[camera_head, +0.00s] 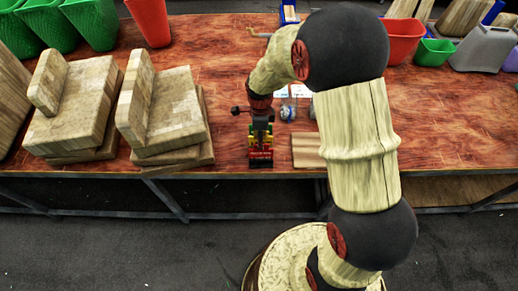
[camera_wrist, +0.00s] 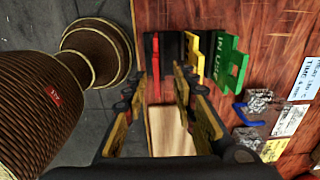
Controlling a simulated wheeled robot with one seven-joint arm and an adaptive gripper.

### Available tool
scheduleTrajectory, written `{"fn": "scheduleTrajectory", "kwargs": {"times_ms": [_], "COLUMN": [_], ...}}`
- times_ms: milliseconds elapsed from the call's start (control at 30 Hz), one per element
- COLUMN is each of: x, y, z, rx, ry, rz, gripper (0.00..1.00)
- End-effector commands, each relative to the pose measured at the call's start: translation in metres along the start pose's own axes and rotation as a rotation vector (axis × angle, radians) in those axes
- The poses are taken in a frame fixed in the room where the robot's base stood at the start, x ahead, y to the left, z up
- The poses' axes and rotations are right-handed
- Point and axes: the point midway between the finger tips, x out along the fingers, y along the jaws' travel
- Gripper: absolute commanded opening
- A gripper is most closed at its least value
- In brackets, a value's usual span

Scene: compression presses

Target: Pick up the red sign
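The red sign (camera_wrist: 156,66) stands on edge on the wooden table in the wrist view, seen from above as a narrow strip. A yellow sign (camera_wrist: 194,58) and a green sign (camera_wrist: 230,64) reading "IN USE" stand to its right. In the head view the red sign (camera_head: 261,156) is at the table's front edge, below my gripper (camera_head: 261,130). In the wrist view my gripper (camera_wrist: 162,88) is open, its fingers apart, with the red sign showing between and just beyond the tips. Whether they touch it I cannot tell.
A light wooden board (camera_head: 307,150) lies right of the signs. Stacked wooden pieces (camera_head: 165,115) stand to the left. Small clear items (camera_wrist: 258,103) and a paper label (camera_wrist: 305,80) lie beyond the green sign. Red (camera_head: 403,40) and green bins stand at the back.

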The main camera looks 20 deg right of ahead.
Motion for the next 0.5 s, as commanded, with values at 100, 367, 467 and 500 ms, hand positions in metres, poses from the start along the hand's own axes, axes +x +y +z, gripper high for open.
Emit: {"fn": "scheduleTrajectory", "kwargs": {"times_ms": [100,367,467,500], "x": [0.012,0.039,0.054,0.059], "y": [0.001,0.005,0.005,0.005], "z": [-0.001,-0.004,-0.004,-0.004], "rx": [-0.001,-0.001,-0.002,-0.002], "ry": [0.0,0.001,0.001,0.001], "rz": [0.001,0.003,0.002,0.002], "gripper": [0.27,0.27,0.27,0.27]}}
